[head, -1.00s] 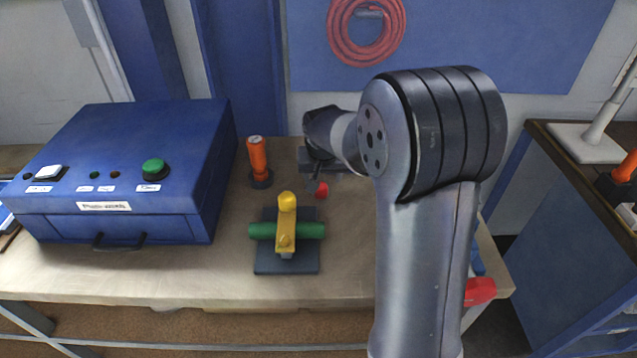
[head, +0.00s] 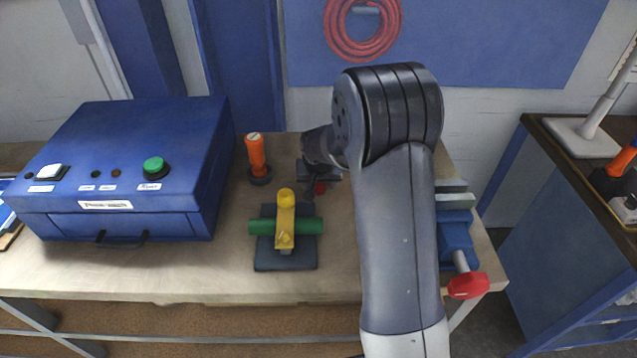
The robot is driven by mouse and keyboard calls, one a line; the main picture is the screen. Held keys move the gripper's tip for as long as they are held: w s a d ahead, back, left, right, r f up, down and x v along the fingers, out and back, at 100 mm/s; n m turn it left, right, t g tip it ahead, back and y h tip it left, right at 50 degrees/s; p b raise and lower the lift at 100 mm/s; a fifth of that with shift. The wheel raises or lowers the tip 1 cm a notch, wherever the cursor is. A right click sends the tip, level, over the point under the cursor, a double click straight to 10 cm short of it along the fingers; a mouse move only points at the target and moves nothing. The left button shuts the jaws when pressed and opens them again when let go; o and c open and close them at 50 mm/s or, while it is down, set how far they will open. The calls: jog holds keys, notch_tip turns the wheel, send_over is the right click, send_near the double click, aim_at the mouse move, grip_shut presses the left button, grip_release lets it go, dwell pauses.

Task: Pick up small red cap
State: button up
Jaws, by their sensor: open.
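The small red cap (head: 320,187) lies on the wooden workbench, behind and to the right of the yellow and green clamp piece. It is partly covered by my gripper (head: 310,193). My gripper is open and reaches down close to the cap from behind and above it. The arm hides part of the fingers, and I cannot tell whether they touch the cap.
A yellow and green piece on a dark base (head: 285,258) stands just in front of the gripper. An orange-handled tool (head: 257,155) stands to the left. A blue box (head: 120,165) fills the left of the bench. A blue vise (head: 457,240) with a red handle is at right.

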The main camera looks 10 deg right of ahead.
jog(key=c, duration=1)
notch_tip(320, 180, up, 10)
jog(key=shift+r+b, duration=0.1)
jog(key=shift+b, duration=0.75)
